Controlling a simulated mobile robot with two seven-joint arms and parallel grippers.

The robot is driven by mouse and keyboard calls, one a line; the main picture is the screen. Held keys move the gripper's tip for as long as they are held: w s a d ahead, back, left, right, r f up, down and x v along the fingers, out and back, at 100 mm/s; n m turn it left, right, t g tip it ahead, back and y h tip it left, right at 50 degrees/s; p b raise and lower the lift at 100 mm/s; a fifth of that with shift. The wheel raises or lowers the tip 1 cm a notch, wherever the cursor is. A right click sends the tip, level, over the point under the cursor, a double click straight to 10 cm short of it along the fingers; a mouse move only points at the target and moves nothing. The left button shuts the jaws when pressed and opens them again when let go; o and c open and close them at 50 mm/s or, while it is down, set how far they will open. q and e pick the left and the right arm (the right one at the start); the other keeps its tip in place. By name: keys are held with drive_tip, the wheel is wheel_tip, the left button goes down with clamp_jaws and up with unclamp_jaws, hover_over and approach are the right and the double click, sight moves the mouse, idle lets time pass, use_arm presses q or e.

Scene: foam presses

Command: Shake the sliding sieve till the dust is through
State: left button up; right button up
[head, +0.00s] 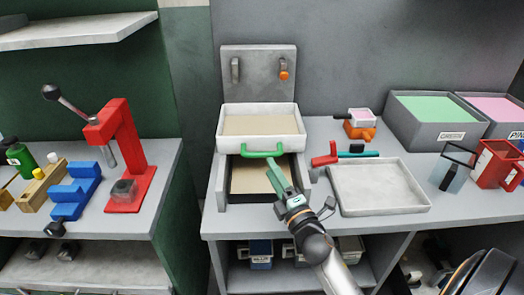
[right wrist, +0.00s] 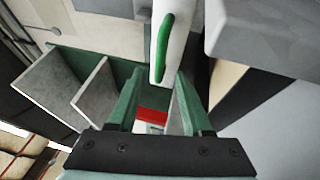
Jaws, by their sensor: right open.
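The sliding sieve (head: 232,146) is a white-framed tray with a beige bed, set on a grey stand with a tall back plate. Its green handle (head: 262,151) is on the front wall and also shows in the right wrist view (right wrist: 165,48). Below the sieve is a dark-edged opening with a beige bottom (head: 250,181). My right gripper (head: 272,168) is just in front of and below the handle. In the right wrist view its green fingers (right wrist: 158,75) are apart and empty, with the handle just beyond their tips. My left gripper is not in view.
A shallow white tray (head: 380,209) lies right of the stand, with a red and teal tool (head: 345,154) behind it. Grey bins (head: 430,137) and red containers (head: 493,165) stand further right. A red press (head: 127,165) is on the left bench.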

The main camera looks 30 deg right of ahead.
sight(262, 154)
drive_tip(key=x, duration=0.7)
drive_tip(key=shift+p, duration=0.3)
drive_tip(key=shift+s, duration=0.1)
drive_tip(key=shift+c, duration=0.2)
clamp_jaws()
idle(0.8)
